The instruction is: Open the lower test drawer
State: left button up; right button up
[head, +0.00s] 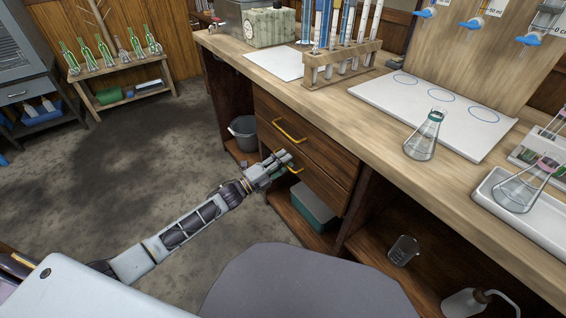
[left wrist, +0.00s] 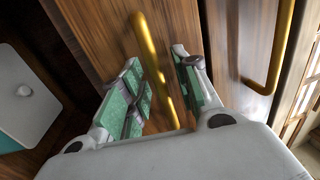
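The lower test drawer (head: 320,184) is in the bench front, directly under the upper drawer (head: 318,151). It looks shut, roughly flush with the bench front. Its yellow bar handle (head: 296,170) is partly hidden by my left gripper (head: 283,159), which is at the drawer front. In the left wrist view the lower handle (left wrist: 148,45) runs between the two green-padded fingers of my left gripper (left wrist: 160,90). The fingers are apart, with gaps beside the bar. The upper drawer's handle (left wrist: 278,50) is to the right there. My right gripper is not in view.
Below the drawers, a teal box (head: 314,206) sits on an open shelf, and a grey bucket (head: 243,133) stands to the left. The bench top holds a tube rack (head: 340,64) and a flask (head: 423,135). The floor before the drawers is clear.

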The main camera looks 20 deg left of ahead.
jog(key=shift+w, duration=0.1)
pick_arm(q)
jog(key=c, duration=0.6)
grip_shut()
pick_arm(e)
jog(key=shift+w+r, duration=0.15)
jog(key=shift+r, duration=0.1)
